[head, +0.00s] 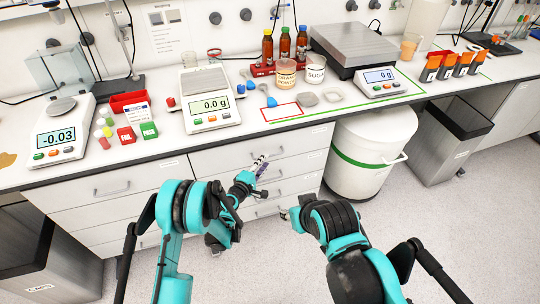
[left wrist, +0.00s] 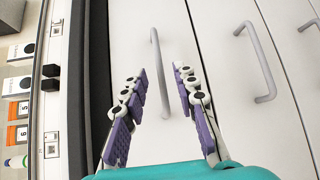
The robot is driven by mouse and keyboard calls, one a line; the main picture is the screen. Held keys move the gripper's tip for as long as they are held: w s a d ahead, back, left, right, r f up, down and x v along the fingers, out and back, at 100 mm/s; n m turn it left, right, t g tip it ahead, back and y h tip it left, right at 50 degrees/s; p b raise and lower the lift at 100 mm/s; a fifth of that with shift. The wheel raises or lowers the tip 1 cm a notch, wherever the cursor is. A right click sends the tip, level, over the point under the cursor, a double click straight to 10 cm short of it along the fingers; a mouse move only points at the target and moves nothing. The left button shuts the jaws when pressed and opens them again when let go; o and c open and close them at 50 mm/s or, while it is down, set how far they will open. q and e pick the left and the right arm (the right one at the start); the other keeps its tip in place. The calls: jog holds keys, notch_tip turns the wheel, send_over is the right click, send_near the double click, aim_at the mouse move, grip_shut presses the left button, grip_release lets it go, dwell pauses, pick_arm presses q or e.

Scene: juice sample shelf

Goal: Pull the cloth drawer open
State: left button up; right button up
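A white bank of drawers (head: 205,163) with grey bar handles stands under the counter. Its small labels are too small to read, so I cannot tell which is the cloth drawer. My left gripper (head: 261,164) is at the right-hand column, in front of the top drawer. In the left wrist view my left gripper (left wrist: 160,82) is open, with purple-padded fingers on either side of the top drawer's handle (left wrist: 156,60). No clear grip on it shows. A second drawer's handle (left wrist: 262,62) lies beyond. The drawers look shut. My right gripper (head: 290,214) is low, apart from the drawers; its finger opening is unclear.
The counter (head: 165,145) above holds scales, bottles, jars and a red-outlined mat (head: 283,112). A white bucket (head: 365,155) with a green band stands right of the drawers. A grey bin (head: 445,145) is further right. The floor in front is clear.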

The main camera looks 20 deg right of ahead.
pick_arm(q)
jog(key=b+x, duration=0.1)
jog(key=x, duration=0.4)
grip_shut()
